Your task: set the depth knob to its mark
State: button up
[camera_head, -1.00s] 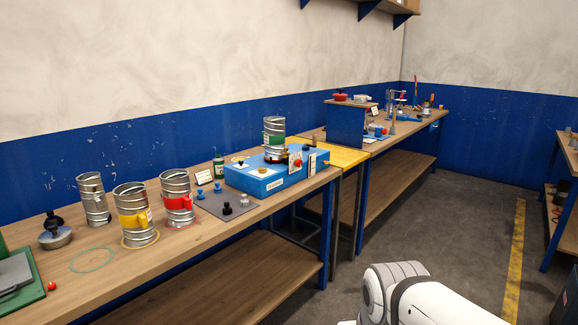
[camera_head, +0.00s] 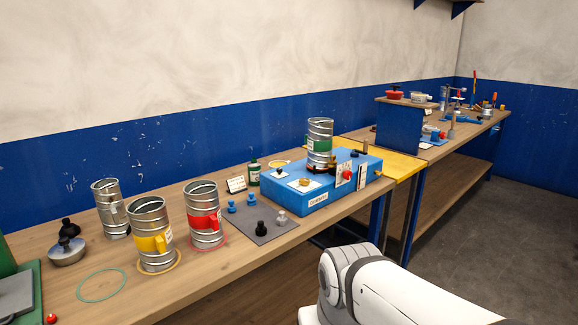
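A blue machine box (camera_head: 330,190) with a small label on its front stands on the wooden workbench. Its top carries a brass knob (camera_head: 304,183) on a white plate and a smaller dark knob (camera_head: 281,171) on another white plate. I cannot tell which is the depth knob, and any marks are too small to read. A spiral duct piece with a green band (camera_head: 320,144) stands upright on the box. A red knob (camera_head: 347,175) is on its right side. My white arm shows at the bottom right; my gripper is not in view.
Duct pieces with a yellow band (camera_head: 152,236) and a red band (camera_head: 205,216) stand on the bench, with a plain one (camera_head: 110,208) behind. A grey mat (camera_head: 258,222) holds several small knobs. The floor (camera_head: 510,225) at right is clear.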

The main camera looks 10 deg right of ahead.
aim_at(348, 175)
jog(key=z, duration=0.05)
jog(key=i, duration=1.1)
jog(key=z, duration=0.9)
jog(key=i, duration=0.5)
jog(key=z, duration=0.4)
